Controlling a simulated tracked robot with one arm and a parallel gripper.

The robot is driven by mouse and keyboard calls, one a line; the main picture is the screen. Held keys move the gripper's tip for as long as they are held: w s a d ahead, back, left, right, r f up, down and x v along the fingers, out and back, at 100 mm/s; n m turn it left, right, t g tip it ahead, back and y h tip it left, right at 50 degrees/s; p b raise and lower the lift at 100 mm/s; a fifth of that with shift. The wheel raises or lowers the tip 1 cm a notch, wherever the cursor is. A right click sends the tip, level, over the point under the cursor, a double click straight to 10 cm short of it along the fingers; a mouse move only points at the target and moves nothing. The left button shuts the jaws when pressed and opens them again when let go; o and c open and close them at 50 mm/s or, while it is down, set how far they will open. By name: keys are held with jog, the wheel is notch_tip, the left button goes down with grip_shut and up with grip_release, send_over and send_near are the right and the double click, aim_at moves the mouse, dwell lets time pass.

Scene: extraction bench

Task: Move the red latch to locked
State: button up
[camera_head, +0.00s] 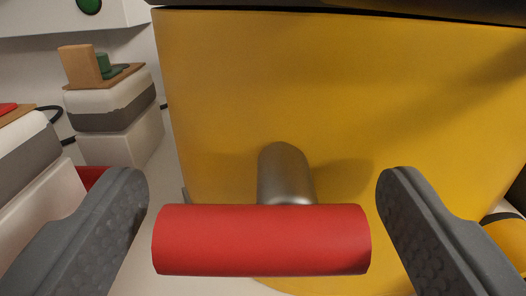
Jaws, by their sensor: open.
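The red latch (262,240) is a horizontal red cylinder close to the camera at the lower middle of the view. It sits on a grey metal stem (286,176) that comes out of a yellow panel (340,90). My gripper (262,190) is open, with one dark grey finger to the left of the latch and the other to the right. The red bar lies between the fingers, with a small gap visible at each end. I cannot tell from this view whether the latch is locked.
At left stand white and grey blocks (118,110), one with a brown box (78,66) and a small green part on top. A green round button (89,6) shows at the upper left. A black and yellow object (506,240) is at the right edge. The yellow panel fills the middle.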

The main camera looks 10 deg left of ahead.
jog(key=shift+w+a, duration=0.15)
jog(key=shift+w, duration=0.25)
jog(key=c, duration=1)
jog(key=shift+s+a, duration=0.1)
jog(key=shift+a, duration=0.15)
jog(key=shift+d, duration=0.15)
